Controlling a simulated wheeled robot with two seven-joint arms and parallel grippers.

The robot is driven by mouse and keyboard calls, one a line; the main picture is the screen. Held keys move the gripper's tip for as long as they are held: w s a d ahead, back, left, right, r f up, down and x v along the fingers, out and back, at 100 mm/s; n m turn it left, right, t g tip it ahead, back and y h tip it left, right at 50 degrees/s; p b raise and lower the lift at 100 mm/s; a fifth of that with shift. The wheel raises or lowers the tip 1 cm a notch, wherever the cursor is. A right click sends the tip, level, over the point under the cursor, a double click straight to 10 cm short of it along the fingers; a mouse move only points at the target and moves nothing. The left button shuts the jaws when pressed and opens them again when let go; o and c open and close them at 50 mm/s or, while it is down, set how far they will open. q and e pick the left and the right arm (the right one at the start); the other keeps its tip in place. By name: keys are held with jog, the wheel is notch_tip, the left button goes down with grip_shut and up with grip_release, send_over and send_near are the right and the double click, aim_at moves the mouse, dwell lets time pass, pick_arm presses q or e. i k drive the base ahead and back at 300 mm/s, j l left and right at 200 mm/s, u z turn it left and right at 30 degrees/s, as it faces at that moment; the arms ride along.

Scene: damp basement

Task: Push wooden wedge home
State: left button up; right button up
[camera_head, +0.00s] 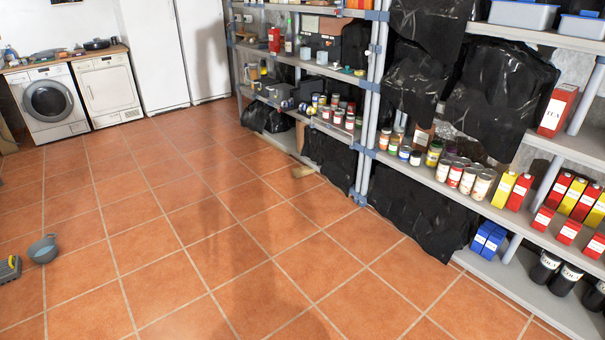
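A small tan piece that looks like the wooden wedge (301,171) lies on the tiled floor, close to the foot of the shelving. It is too small to tell which way its thin end points or whether it touches the shelf. Neither of my grippers is in the head view.
Metal shelving (358,155) with cans, cartons and black plastic runs along the right. A grey bucket (43,249) and a dark tray-like item (9,268) are on the floor at left. A washing machine (48,103) stands at the back. The tiled floor (180,240) is mostly clear.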

aim_at(300, 172)
jog(key=i+u, duration=0.15)
jog(key=i, duration=0.65)
jog(key=i+u, duration=0.15)
jog(key=i, duration=0.7)
jog(key=i+u, duration=0.2)
jog(key=i, duration=0.6)
jog(key=i+u, duration=0.1)
jog(key=i, duration=1.8)
